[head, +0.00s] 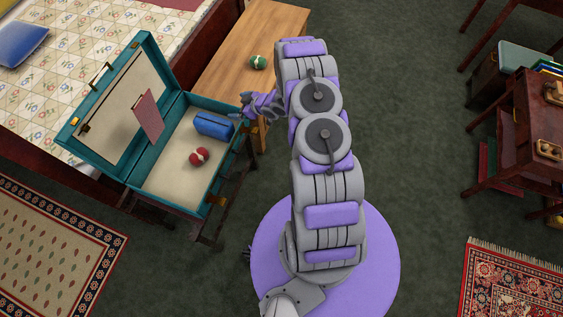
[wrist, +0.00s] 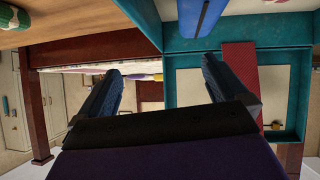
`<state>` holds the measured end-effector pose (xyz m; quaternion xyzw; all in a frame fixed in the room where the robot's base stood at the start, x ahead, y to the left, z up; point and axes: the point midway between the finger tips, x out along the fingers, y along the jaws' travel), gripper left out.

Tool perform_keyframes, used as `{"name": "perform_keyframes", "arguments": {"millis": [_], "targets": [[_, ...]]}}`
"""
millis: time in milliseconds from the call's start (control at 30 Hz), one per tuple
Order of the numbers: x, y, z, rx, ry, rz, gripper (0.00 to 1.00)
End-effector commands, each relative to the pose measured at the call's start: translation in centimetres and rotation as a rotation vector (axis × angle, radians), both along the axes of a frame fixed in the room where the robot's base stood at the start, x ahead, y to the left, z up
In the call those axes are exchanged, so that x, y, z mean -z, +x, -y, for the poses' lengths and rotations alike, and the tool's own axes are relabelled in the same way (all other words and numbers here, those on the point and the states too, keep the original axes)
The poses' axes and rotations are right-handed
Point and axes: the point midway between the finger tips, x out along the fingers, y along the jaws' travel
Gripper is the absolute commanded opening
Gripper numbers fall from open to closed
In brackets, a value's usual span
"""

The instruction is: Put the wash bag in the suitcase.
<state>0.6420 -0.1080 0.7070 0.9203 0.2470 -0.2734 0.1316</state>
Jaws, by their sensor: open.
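The blue wash bag (head: 211,126) is inside the open teal suitcase (head: 158,191), near its back right corner. Part of it also shows at the top edge of the wrist view (wrist: 202,14). The suitcase stands on a dark rack, with its lid raised at the left; its teal wall also shows in the wrist view (wrist: 183,45). My gripper (wrist: 162,73) is open, with nothing between its fingers. In the head view it is just right of the bag, by the suitcase's right wall, partly hidden by my arm.
A red ball-like thing (head: 199,156) with a pale band lies in the suitcase. A green one (head: 257,62) is on the wooden bench (head: 228,57) behind. A bed (head: 95,45) stands back left. Dark furniture (head: 525,125) is at right. The green carpet (head: 415,130) between is clear.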

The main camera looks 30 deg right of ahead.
Motion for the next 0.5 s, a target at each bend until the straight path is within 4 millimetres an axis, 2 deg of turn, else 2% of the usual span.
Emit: {"name": "perform_keyframes", "arguments": {"millis": [33, 233, 367, 500], "targets": [[-1.9, 0.8, 0.8, 0.018, -0.042, -0.013, 1.0], [-7.5, 1.6, 3.7, 0.115, -0.184, -0.116, 1.0], [-11.5, 1.1, 5.0, 0.186, -0.256, -0.18, 1.0], [-16.1, -0.3, 5.8, 0.264, -0.317, -0.252, 1.0]]}}
